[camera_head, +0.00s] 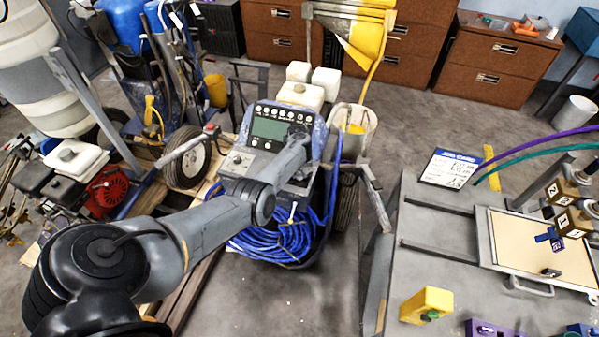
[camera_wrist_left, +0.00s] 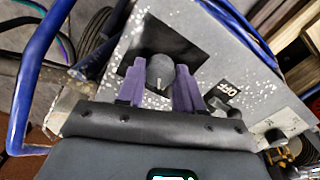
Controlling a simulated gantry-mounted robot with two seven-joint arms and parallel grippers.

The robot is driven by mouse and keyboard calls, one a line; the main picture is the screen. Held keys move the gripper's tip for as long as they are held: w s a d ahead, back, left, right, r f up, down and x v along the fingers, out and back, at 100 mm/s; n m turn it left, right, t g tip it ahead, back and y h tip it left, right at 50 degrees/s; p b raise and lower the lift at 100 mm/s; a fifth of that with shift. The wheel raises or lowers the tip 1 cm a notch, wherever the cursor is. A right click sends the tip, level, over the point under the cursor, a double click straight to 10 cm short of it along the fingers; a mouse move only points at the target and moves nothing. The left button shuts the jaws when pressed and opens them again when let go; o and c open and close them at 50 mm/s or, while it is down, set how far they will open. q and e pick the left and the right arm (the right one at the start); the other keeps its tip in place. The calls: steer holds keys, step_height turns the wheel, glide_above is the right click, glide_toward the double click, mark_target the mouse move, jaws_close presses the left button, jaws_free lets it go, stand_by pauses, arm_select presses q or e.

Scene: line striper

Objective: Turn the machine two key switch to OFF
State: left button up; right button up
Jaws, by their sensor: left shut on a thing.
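The line striper's control panel (camera_head: 268,130) stands at the centre of the head view, with a screen, a row of round gauges or buttons and several small controls. My left arm reaches across its front, and my left gripper (camera_head: 298,134) is at the panel's right side. In the left wrist view, its two purple fingers (camera_wrist_left: 160,92) stand on either side of a dark rounded knob (camera_wrist_left: 161,72) on a black square plate. The gripper is shut on this knob. The knob's exact setting is unclear. My right gripper is not seen.
A blue hose coil (camera_head: 272,240) hangs below the panel. A grey bench (camera_head: 430,255) on the right holds a yellow block (camera_head: 427,304) and small brown number-labelled blocks (camera_head: 573,221). A red engine (camera_head: 106,190) stands left. Bare floor lies between machine and bench.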

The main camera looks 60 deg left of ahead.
mark_target(299, 174)
arm_select(q)
steer(key=o, duration=1)
steer(key=shift+o, duration=0.2)
steer(key=shift+r, duration=0.15)
step_height(299, 174, up, 11)
steer(key=p, duration=0.4)
steer(key=shift+s+f, duration=0.15)
steer(key=shift+f, duration=0.05)
steer(key=shift+a+f, duration=0.1)
